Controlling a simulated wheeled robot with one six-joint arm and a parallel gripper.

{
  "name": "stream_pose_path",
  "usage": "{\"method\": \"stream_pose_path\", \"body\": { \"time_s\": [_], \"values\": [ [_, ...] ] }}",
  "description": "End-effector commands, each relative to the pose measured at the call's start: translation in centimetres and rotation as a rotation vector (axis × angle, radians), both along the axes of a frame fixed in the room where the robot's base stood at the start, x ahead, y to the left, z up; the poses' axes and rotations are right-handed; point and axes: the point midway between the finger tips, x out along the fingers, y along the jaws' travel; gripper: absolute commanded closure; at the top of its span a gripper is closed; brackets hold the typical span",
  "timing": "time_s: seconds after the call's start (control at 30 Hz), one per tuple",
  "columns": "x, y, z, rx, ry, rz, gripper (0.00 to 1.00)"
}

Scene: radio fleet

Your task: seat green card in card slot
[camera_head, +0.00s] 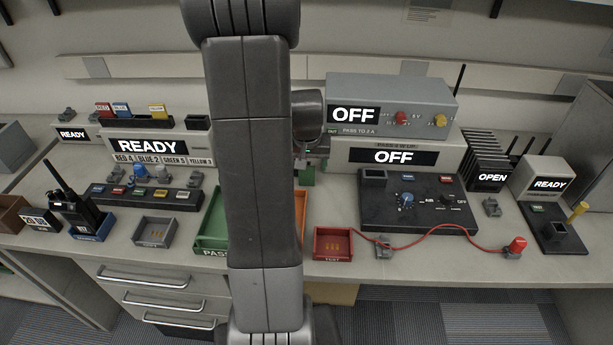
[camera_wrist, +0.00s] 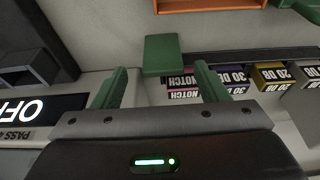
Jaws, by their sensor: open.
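A green card-like block (camera_wrist: 162,55) is in the wrist view, just beyond and between my fingertips, with bench showing on both sides; I cannot tell if it stands or lies flat. My gripper (camera_wrist: 161,70) is open, its two green fingers apart and not touching the block. In the head view my arm hides most of this spot; a small green patch (camera_head: 307,176) shows beside it, and I cannot tell if it is card or finger. A black open-topped socket (camera_head: 375,175) on the dark panel may be the card slot; it also shows in the wrist view (camera_wrist: 22,76).
Labelled blocks (camera_wrist: 270,77) stand close right of my fingers in the wrist view. A display unit reading OFF (camera_head: 394,156) is near. An orange tray (camera_head: 300,212), a green tray (camera_head: 212,243) and a red tray (camera_head: 332,257) lie in front. A red cable (camera_head: 450,227) crosses the panel.

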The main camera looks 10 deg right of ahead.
Motion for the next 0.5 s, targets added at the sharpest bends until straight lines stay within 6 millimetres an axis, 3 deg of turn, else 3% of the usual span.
{"method": "stream_pose_path", "body": {
  "time_s": [0.17, 0.5],
  "values": [
    [0.2, 0.0, -0.9, 0.0, 0.001, 0.001, 0.33],
    [1.0, 0.1, -4.8, 0.001, 0.003, 0.001, 0.33]
  ]
}}
